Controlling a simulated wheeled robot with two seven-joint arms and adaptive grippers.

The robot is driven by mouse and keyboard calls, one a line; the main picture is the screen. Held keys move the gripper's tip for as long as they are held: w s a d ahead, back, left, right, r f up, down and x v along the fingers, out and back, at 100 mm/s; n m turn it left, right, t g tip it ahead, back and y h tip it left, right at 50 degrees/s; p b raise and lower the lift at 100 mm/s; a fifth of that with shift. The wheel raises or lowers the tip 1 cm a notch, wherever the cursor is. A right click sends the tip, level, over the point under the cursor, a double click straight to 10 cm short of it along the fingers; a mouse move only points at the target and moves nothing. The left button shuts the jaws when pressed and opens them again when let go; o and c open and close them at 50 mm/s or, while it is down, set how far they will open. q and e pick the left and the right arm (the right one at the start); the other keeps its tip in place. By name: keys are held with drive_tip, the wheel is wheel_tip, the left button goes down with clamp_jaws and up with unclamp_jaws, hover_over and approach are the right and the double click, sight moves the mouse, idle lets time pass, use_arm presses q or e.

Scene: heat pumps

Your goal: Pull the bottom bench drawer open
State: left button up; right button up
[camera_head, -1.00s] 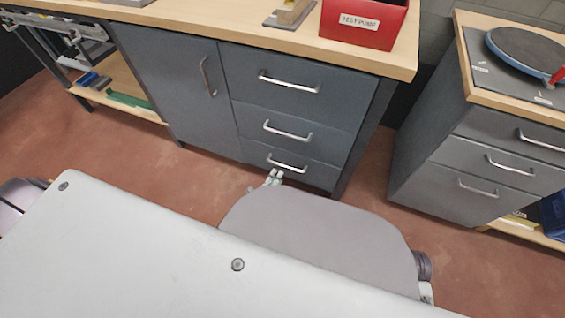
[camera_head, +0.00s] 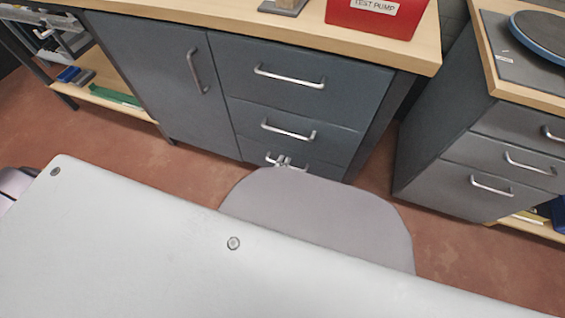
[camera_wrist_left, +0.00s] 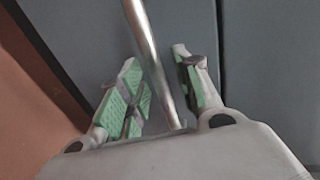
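The bottom bench drawer (camera_head: 325,169) is the lowest of three grey drawers under the wooden bench top, and looks closed. Its metal handle (camera_head: 299,165) is partly hidden by my left gripper (camera_head: 281,161), whose fingertips show at the handle's middle. In the left wrist view the handle bar (camera_wrist_left: 146,45) runs between the two green-padded fingers of my left gripper (camera_wrist_left: 160,82). The fingers stand apart on either side of the bar, with no clear grip on it. My right gripper is out of view.
Two more drawers with handles (camera_head: 290,78) sit above, and a cabinet door (camera_head: 160,75) is to the left. A red bin (camera_head: 375,18) stands on the bench top. A second grey drawer cabinet (camera_head: 440,165) stands to the right across a narrow floor gap.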

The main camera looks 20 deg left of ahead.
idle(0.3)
use_arm(q)
clamp_jaws()
drive_tip(key=shift+s, duration=0.1)
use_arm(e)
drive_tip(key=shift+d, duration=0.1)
